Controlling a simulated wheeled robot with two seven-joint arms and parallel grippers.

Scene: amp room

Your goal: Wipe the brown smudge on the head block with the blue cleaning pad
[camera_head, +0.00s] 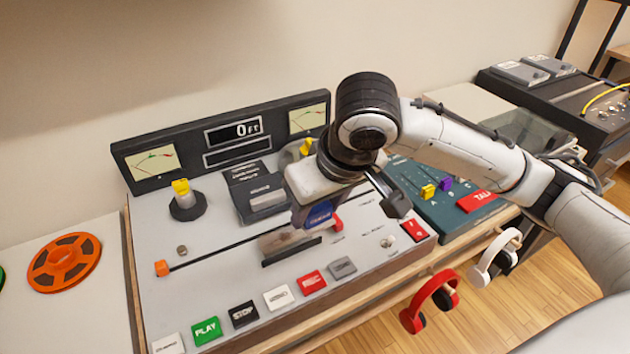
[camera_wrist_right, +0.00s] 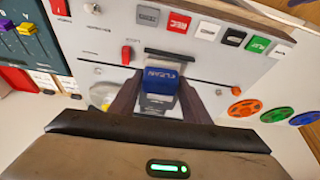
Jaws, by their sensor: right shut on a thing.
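My right gripper (camera_head: 318,212) reaches down over the tape machine and is shut on the blue cleaning pad (camera_head: 320,213). In the right wrist view the pad (camera_wrist_right: 161,82), with white lettering, sits between the two dark fingers (camera_wrist_right: 158,95). A low metal piece with a dark front ledge (camera_head: 291,251) lies just below and left of the pad. Its face has a brownish tint (camera_head: 275,241), perhaps the smudge. Whether the pad touches it is unclear. A dark grey block (camera_head: 262,200) stands behind it. My left gripper is not in view.
A row of buttons, including green PLAY (camera_head: 206,330), runs along the machine's front. A black rod with an orange tip (camera_head: 162,268) crosses the panel. The meter panel (camera_head: 225,140) stands behind. Red headphones (camera_head: 431,300) hang at the front edge. An orange reel (camera_head: 64,259) lies left.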

